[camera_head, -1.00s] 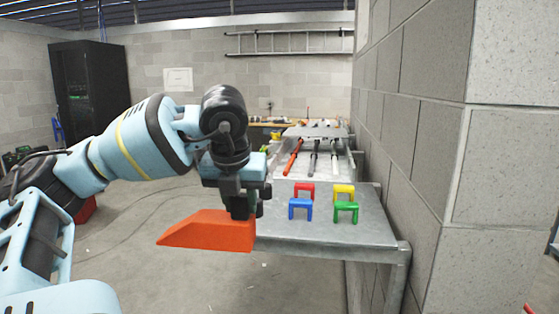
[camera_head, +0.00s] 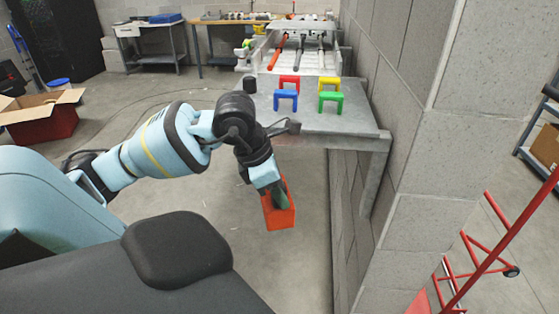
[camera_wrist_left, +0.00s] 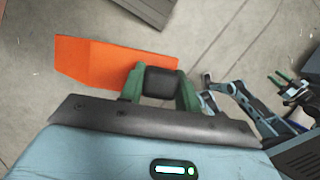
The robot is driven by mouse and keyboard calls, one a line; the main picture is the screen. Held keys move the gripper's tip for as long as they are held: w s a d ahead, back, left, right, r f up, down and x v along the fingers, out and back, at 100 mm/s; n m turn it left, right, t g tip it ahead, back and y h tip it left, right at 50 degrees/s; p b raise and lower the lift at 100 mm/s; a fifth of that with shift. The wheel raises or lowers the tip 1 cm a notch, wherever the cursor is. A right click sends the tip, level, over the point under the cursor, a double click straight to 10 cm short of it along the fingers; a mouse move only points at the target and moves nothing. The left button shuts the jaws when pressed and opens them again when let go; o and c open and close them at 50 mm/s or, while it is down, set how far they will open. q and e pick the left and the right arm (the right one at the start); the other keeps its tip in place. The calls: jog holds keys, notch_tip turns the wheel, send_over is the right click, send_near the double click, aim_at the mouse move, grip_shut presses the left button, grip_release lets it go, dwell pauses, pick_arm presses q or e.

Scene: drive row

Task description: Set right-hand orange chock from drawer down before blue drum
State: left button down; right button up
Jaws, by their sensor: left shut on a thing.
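The orange chock (camera_head: 281,213) is a wedge held in the air in front of the grey metal table. My left gripper (camera_head: 274,192) is shut on it. The left wrist view shows the chock (camera_wrist_left: 90,62) reaching out to the left, with one end between the green fingers (camera_wrist_left: 160,82). At the right of the left wrist view, part of my other arm shows with small green fingers (camera_wrist_left: 280,80), too small to judge. The blue drum and the drawer are not recognisable in these views.
A red hand truck (camera_head: 490,250) is at lower right, an open box (camera_head: 40,122) at left. Floor between is clear.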

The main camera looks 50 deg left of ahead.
pick_arm(q)
jog(key=d+f+m+g, duration=0.4)
jog(key=d+m, duration=0.2)
jog(key=m, duration=0.6)
jog(key=d+f+m+g, duration=0.35)
jog(key=d+m, duration=0.25)
jog(key=m, duration=0.6)
jog(key=s+d+m+y, duration=0.1)
jog(key=d+m, duration=0.2)
jog(key=d, duration=0.5)
jog(key=s+d+r+m+y, duration=0.1)
jog(key=s+d+m, duration=0.1)
jog(key=d, duration=0.7)
jog(key=shift+r+m+g, duration=0.2)
jog(key=shift+m+g, duration=0.2)
jog(key=shift+g, duration=0.05)
jog(key=shift+s+d, duration=0.1)
jog(key=shift+d, duration=0.1)
